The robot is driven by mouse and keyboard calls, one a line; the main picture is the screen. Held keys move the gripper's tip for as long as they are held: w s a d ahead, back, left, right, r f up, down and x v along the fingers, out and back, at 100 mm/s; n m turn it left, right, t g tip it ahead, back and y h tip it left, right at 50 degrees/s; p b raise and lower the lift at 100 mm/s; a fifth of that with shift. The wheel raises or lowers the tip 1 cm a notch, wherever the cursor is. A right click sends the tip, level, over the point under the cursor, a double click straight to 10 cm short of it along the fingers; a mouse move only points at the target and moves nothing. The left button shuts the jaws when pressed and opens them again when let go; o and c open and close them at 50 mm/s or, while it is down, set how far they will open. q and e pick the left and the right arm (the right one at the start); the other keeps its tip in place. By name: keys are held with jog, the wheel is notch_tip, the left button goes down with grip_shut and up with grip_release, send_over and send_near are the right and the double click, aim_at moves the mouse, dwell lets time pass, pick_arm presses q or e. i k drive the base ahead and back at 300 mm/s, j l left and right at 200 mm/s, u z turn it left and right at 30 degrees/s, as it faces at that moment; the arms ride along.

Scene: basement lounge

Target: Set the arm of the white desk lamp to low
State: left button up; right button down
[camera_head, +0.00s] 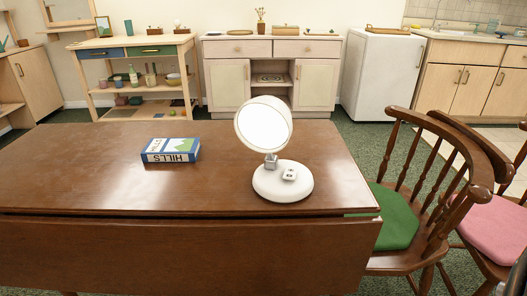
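The white desk lamp (283,190) stands on the brown wooden table (90,180), right of the table's middle and near its front edge. Its round base lies flat and carries a small pale panel with dark marks. A short grey joint (271,161) rises from the back of the base to the large round white head (264,124). The head is tilted up and its bright disc faces me. Little of the lamp's arm shows between joint and head, so its exact angle is hard to tell. Neither of my grippers is in view, and nothing touches the lamp.
Wooden chairs with green (396,220) and pink (494,222) cushions stand at the table's right. Cabinets (270,75) line the back wall. The tabletop around the lamp is clear.

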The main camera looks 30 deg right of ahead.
aim_at(264, 124)
jog(key=j+z, duration=0.15)
jog(key=z, duration=0.25)
jog(key=j+z, duration=0.15)
jog(key=z, duration=0.25)
jog(key=j+z, duration=0.15)
jog(key=z, duration=0.3)
